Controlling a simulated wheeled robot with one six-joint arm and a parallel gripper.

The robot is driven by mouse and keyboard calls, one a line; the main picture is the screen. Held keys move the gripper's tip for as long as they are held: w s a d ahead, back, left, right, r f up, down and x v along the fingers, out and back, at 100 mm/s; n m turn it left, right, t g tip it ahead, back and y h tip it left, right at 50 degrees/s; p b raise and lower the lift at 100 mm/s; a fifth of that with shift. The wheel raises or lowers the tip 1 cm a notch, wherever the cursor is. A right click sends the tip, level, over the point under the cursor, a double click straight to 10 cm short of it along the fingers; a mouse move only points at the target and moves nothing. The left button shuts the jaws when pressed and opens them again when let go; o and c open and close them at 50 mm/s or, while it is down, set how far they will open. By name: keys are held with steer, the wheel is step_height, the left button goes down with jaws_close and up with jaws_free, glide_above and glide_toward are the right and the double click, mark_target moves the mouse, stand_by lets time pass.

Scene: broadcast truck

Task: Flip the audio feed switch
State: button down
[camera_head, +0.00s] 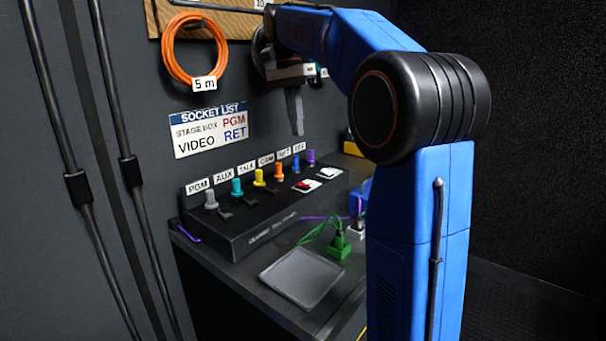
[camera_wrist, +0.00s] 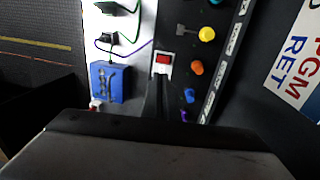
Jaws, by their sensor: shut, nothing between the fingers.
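A dark control box (camera_head: 262,228) stands along the wall with a row of coloured knobs. At its right end are two rocker switches on white plates: a red one (camera_head: 304,185) and another (camera_head: 329,173) at the far end. I cannot read which is the audio feed. In the wrist view a red rocker (camera_wrist: 163,60) shows just past my fingertips; the other switch is hidden there. My gripper (camera_head: 298,131) is shut and empty, pointing down above the box's right part. A gap shows between its tips and the switches in the head view.
Knobs (camera_head: 279,171) stand close beside the switches. A green plug (camera_head: 340,246) with its cable, a grey tray (camera_head: 301,277) and a blue block (camera_wrist: 106,82) lie in front of the box. A socket list sign (camera_head: 210,129) and an orange cable coil (camera_head: 176,67) are on the wall.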

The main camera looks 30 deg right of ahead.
mark_target(305, 185)
steer(key=f, duration=0.4)
steer(key=s+f, duration=0.1)
steer(key=f, duration=0.4)
steer(key=s+f, duration=0.1)
steer(key=f, duration=0.3)
steer(key=shift+d+f, duration=0.4)
